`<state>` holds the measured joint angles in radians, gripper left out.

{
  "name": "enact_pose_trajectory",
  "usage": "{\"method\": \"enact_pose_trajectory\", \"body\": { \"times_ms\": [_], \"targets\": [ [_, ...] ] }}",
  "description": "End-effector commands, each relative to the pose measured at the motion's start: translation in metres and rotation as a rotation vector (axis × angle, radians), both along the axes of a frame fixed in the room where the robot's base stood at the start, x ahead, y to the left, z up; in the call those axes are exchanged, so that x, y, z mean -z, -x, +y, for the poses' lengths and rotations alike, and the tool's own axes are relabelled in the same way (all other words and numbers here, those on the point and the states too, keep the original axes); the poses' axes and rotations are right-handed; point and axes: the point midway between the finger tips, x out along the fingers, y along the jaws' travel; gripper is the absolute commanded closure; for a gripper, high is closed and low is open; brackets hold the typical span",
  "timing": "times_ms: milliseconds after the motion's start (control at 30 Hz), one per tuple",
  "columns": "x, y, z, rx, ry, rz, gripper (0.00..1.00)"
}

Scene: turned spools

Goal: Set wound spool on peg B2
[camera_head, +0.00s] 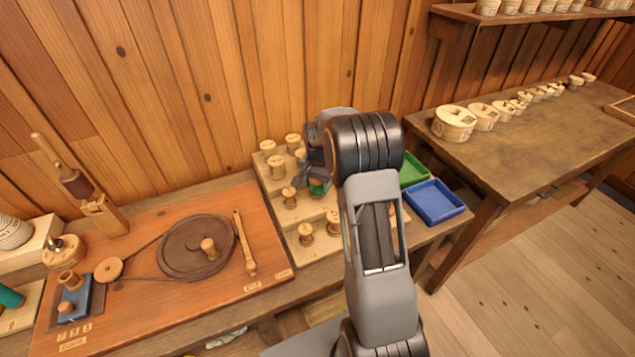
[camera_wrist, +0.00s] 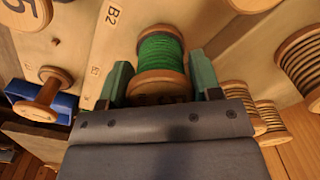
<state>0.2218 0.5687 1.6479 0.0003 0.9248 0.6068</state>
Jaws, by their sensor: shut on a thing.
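The wound spool (camera_wrist: 160,55) carries green thread between pale wooden flanges. My gripper (camera_wrist: 160,72) is shut on it, with a teal finger on each side. In the head view the green of the spool (camera_head: 317,188) shows just below my gripper (camera_head: 314,178), over the stepped rack (camera_head: 277,222). In the wrist view a B2 label (camera_wrist: 113,15) is on the pale rack board beside the spool, up and to its left. The peg at B2 is not visible, and I cannot tell whether the spool is around it.
Several other spools stand on the rack, including a bare brown one (camera_wrist: 47,92) left of my gripper and dark-striped ones (camera_wrist: 300,58) to the right. A green tray (camera_head: 413,168) and blue tray (camera_head: 435,203) lie right of the rack. A winding board (camera_head: 150,290) is left.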

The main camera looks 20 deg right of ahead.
Motion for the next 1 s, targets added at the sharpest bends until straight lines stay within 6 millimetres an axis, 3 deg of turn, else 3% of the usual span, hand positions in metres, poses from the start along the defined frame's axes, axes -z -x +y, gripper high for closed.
{"method": "enact_pose_trajectory", "body": {
  "times_ms": [533, 567, 667, 1000],
  "targets": [
    [0.0114, 0.0000, 0.0000, 0.000, 0.000, 0.000, 0.65],
    [0.0113, 0.0000, 0.0000, 0.000, 0.000, 0.000, 0.41],
    [0.0106, 0.0000, 0.0000, 0.000, 0.000, 0.000, 0.31],
    [0.0083, 0.0000, 0.0000, 0.000, 0.000, 0.000, 0.31]
  ]
}}
